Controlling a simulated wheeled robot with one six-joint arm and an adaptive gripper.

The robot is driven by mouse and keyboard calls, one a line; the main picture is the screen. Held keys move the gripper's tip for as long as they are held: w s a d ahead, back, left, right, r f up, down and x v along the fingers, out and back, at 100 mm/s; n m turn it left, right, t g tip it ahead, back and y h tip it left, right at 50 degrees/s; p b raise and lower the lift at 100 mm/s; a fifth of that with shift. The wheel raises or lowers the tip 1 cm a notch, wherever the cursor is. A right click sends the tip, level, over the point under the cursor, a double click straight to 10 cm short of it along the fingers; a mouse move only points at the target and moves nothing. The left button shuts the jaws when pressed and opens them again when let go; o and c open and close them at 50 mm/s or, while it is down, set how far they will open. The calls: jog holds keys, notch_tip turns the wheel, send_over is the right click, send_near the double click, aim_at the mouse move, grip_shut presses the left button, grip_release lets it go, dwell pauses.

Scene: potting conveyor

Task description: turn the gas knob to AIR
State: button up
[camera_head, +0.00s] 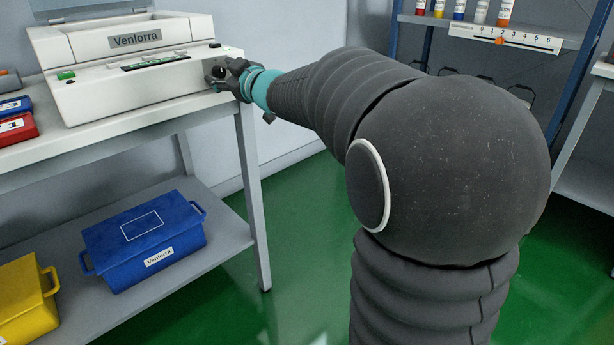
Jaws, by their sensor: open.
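The white Venlorra machine (140,85) stands on a bench at the left. My gripper (214,75) is at the right end of its front face, with open fingers. A dark round knob (219,72) shows between the fingers and seems to be the gas knob. I cannot tell whether the fingers touch it. Its pointer and any AIR marking are hidden or too small to read. My arm comes in from the right.
A green button (66,75) and a dark display strip (155,62) are on the machine. Red (15,128) and blue (14,106) boxes lie left of it. A blue crate (145,240) and a yellow crate (25,300) sit on the lower shelf. A rack with bottles (480,12) stands at the back right.

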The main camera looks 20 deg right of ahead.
jog(key=m+p, duration=0.1)
jog(key=m, duration=0.4)
jog(key=shift+d+m, duration=0.1)
jog(key=shift+m, duration=0.2)
jog(key=s+d+m+h+p, duration=0.2)
jog(key=s+d+h, duration=0.3)
jog(key=s, duration=1)
jog(key=s+f+m+g+h+p, duration=0.1)
jog(key=s+f+m+g+h, duration=0.2)
jog(key=s+f+g, duration=0.4)
jog(key=shift+s+d+f+g, duration=0.15)
jog(key=shift+s+f+g, duration=0.25)
jog(key=shift+s+f, duration=3.1)
jog(key=v, duration=0.2)
jog(key=shift+s+d+r, duration=0.25)
jog(key=shift+r, duration=0.1)
